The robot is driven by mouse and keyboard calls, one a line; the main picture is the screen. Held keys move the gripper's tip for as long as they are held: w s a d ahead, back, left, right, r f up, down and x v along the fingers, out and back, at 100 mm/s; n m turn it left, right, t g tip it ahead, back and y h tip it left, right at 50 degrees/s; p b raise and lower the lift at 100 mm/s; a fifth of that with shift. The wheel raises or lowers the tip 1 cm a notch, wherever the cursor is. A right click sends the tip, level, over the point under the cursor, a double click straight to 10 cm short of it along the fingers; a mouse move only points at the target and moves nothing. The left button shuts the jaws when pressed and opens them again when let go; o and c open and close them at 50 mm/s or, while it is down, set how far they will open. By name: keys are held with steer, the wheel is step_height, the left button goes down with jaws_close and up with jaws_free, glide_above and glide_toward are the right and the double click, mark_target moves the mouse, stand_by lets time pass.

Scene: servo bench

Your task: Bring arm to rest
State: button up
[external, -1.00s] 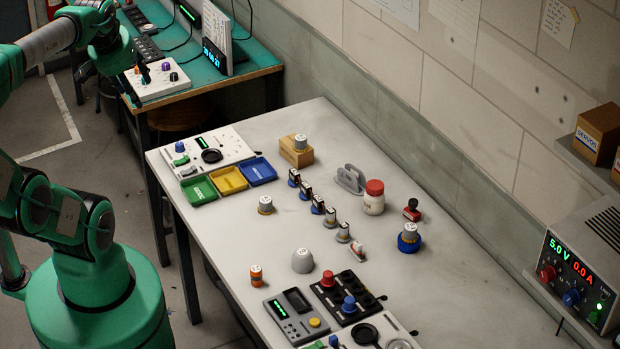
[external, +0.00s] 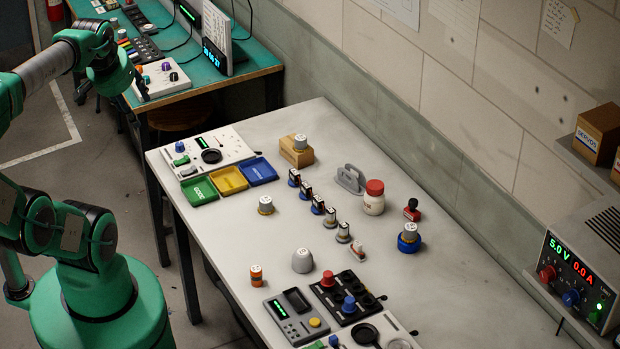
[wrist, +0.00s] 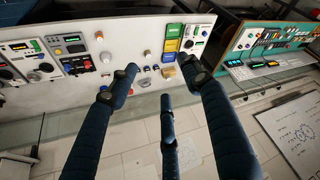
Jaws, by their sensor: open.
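My gripper (external: 142,92) is at the upper left of the external view, at the end of my raised green arm. It appears near the left edge of a white knob panel (external: 172,90) on the teal bench; the height between them is hard to judge. In the wrist view my dark gripper fingers (wrist: 158,68) are spread apart, with nothing between them. The white bench (wrist: 120,45) shows beyond the fingertips.
The white table (external: 450,285) holds green (external: 199,190), yellow (external: 228,181) and blue (external: 257,171) trays, several small knobs, a red-lidded jar (external: 374,198) and control panels. A power supply (external: 585,275) stands at the right. Open floor (external: 125,170) lies between my arm and the table.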

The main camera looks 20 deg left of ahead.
step_height(320, 180, down, 14)
steer(key=b, duration=1.2)
steer(key=shift+b, duration=0.4)
steer(key=shift+r, duration=0.1)
